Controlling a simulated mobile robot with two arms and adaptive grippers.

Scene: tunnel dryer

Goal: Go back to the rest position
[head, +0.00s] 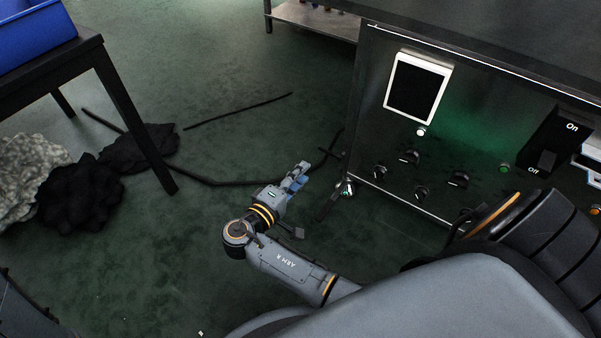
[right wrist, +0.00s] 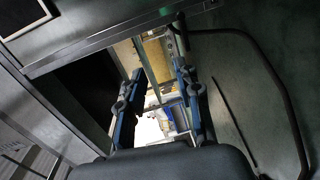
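My right gripper (head: 295,180) is in the middle of the head view, over the green floor and left of the dryer's control panel. Its arm comes in from the bottom of the picture. In the right wrist view, the two fingers of the right gripper (right wrist: 158,95) stand apart with nothing seen held between them. My left gripper is not in view.
The metal control panel (head: 345,100) with a screen (head: 416,87), knobs and an on/off switch stands close on the right. A dark table (head: 120,95) with a blue crate (head: 35,35) is at left. Dark and grey heaps (head: 80,192) and thin rods lie on the floor.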

